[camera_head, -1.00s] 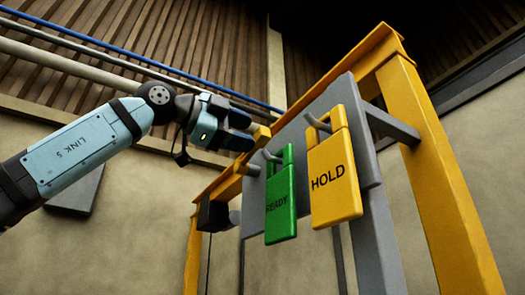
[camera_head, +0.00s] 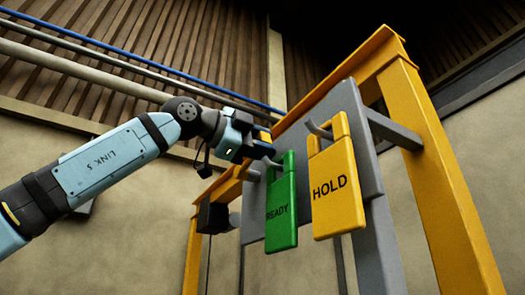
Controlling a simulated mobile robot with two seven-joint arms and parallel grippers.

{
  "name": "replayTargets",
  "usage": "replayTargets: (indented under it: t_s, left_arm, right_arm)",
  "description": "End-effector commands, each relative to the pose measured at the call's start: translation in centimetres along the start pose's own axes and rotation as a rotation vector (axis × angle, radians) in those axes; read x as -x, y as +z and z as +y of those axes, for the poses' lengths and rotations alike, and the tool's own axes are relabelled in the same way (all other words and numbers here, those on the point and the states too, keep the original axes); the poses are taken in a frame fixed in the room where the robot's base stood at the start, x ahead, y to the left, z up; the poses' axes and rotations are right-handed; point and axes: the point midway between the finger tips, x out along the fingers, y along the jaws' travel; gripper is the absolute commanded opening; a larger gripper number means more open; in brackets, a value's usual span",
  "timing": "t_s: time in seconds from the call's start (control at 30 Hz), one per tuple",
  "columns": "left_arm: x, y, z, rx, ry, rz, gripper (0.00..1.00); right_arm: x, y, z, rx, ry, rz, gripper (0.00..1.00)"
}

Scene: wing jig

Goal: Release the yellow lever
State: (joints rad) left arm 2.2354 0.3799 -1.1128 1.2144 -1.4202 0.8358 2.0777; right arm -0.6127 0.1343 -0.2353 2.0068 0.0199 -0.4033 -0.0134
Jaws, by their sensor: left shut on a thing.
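My left gripper (camera_head: 262,150) is shut at the upper left edge of the grey panel (camera_head: 361,166). Its dark fingers are closed around the yellow lever (camera_head: 264,136), of which only a small yellow part shows just above them. The rest of the lever is hidden behind the fingers. My right gripper is out of view.
A green READY tag (camera_head: 281,212) hangs on a peg just right of and below my left gripper. A yellow HOLD tag (camera_head: 336,190) hangs on another peg further right. A yellow frame (camera_head: 440,170) surrounds the panel.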

Motion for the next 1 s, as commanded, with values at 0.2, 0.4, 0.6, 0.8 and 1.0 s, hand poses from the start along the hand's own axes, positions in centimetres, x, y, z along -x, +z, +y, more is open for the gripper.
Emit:
replayTargets:
  t_s: [0.2, 0.4, 0.6, 0.8, 1.0]
  left_arm:
    - [0.0, 0.1, 1.3, -0.089, -0.001, 0.002, 0.00]
    - [0.0, 0.0, 1.2, -0.126, 0.000, 0.001, 0.00]
    - [0.0, 0.0, 1.2, -0.124, 0.001, 0.001, 0.43]
    - [0.0, 0.0, 1.2, -0.124, 0.001, 0.001, 0.57]
    - [0.0, 0.0, 1.2, -0.124, 0.000, 0.000, 0.57]
  right_arm:
    - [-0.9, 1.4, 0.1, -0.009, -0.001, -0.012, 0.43]
    - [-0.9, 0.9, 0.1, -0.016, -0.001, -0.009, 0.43]
    - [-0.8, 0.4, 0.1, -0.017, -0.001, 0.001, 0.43]
    - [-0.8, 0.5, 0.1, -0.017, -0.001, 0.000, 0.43]
    - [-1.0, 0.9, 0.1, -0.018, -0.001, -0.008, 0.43]
